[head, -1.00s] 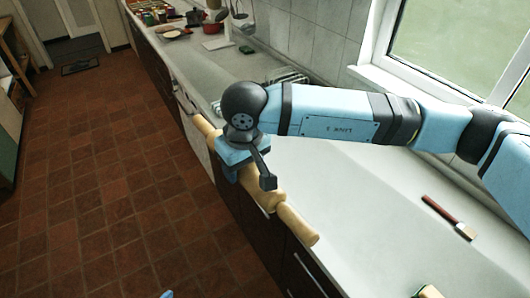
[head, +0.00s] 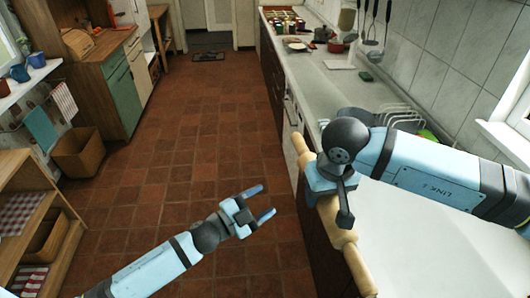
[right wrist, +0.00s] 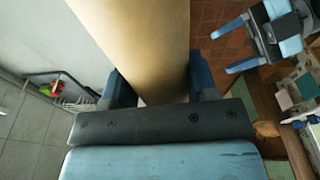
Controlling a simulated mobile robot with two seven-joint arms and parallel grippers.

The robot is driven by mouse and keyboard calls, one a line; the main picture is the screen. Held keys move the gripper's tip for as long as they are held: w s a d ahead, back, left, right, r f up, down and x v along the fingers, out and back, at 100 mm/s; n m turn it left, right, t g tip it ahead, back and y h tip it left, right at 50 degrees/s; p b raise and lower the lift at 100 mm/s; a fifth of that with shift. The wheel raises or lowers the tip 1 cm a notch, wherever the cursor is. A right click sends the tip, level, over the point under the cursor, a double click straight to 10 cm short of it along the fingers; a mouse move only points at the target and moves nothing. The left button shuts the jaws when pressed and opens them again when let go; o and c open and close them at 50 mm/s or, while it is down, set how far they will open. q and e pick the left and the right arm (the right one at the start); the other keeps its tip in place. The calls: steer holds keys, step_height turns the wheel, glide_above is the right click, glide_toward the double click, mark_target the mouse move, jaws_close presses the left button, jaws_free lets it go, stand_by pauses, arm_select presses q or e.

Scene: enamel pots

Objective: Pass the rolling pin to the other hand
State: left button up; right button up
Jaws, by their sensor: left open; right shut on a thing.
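The wooden rolling pin (head: 333,221) is held at the front edge of the counter in the head view, its length running from upper left to lower right. My right gripper (head: 325,182) is shut on its middle. The right wrist view shows the pin (right wrist: 145,45) between the two fingers of my right gripper (right wrist: 160,92). My left gripper (head: 265,203) is open and empty over the floor, to the left of the pin and apart from it. It also shows in the right wrist view (right wrist: 238,48).
The white counter (head: 420,235) runs along the right, with a dish rack (head: 405,118) behind my right arm. A red pot (head: 336,46) and utensils are farther back. A wooden shelf (head: 45,215) stands at the left. The tiled floor (head: 190,150) between is clear.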

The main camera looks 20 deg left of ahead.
arm_select(q)
steer(key=w+a+r+m+g+h, duration=0.2)
steer(key=w+r+m+g+h, duration=0.5)
steer(key=r+m, duration=0.6)
arm_select(e)
steer(key=shift+r, duration=0.1)
arm_select(q)
steer(key=w+d+f+m+y, duration=0.1)
steer(key=w+d, duration=0.4)
steer(key=d, duration=0.5)
steer(key=shift+d+f+m+g, duration=0.3)
steer(key=shift+d+f, duration=0.1)
steer(key=shift+f, duration=0.2)
arm_select(e)
steer(key=shift+s, duration=0.1)
arm_select(q)
jaws_close()
arm_select(e)
steer(key=o, duration=1.3)
steer(key=shift+c, duration=0.2)
